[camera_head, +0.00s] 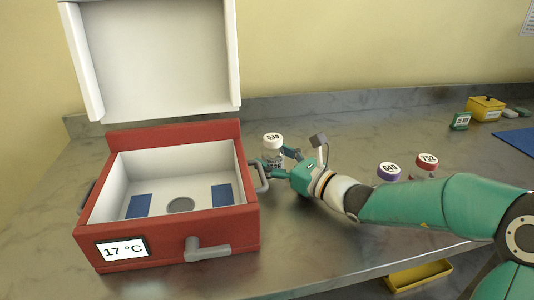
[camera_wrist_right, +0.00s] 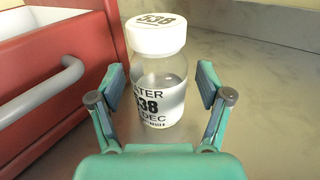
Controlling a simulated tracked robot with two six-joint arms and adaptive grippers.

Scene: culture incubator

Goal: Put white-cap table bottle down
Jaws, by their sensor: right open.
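The white-cap bottle (camera_head: 272,152) stands upright on the grey table, close to the right side of the red incubator (camera_head: 180,244). Its cap reads 538. In the right wrist view, the bottle (camera_wrist_right: 158,75) is clear with a label reading 538 and stands between the two fingers. My right gripper (camera_head: 285,160) is open around it; in the right wrist view, gaps show between the bottle and both fingers of the gripper (camera_wrist_right: 160,90). My left gripper is in neither view.
The incubator's white lid (camera_head: 155,60) is raised and its inside shows two blue pads. Its side handle (camera_head: 262,178) is close to the bottle. A purple-cap bottle (camera_head: 388,172) and a red-cap bottle (camera_head: 427,163) stand behind my right arm. A yellow box (camera_head: 486,108) stands at the back right.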

